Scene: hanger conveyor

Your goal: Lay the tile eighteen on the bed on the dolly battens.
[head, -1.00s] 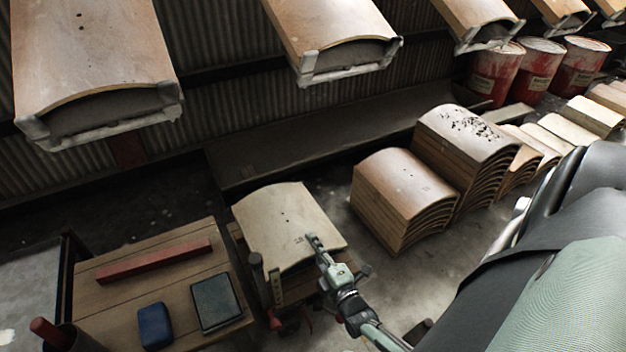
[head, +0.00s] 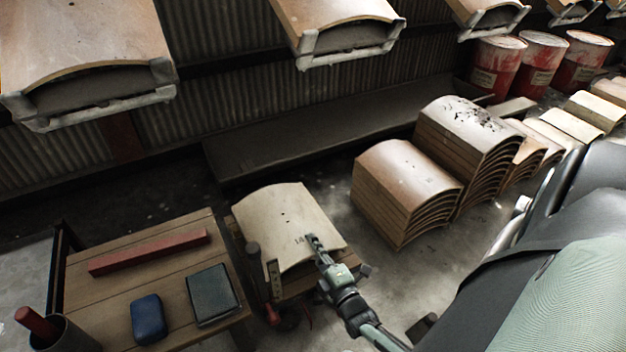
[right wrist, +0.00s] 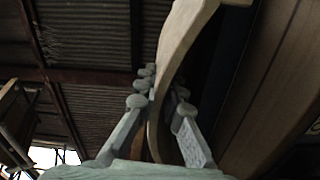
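A pale curved tile (head: 285,222) with small holes and a faint number lies over the dolly at the lower middle of the head view. My right gripper (head: 315,243) is at its near right edge. In the right wrist view the gripper's fingers (right wrist: 160,108) stand on both sides of the tile's edge (right wrist: 172,70) and appear closed on it. The dolly battens are mostly hidden under the tile. My left gripper is in neither view.
A wooden table (head: 120,275) with a red bar (head: 148,252), a blue block (head: 148,318) and a dark pad (head: 212,293) stands left of the tile. Stacks of curved tiles (head: 400,190) stand to the right. Tiles hang on carriers (head: 335,25) above. Red drums (head: 497,68) stand at the back.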

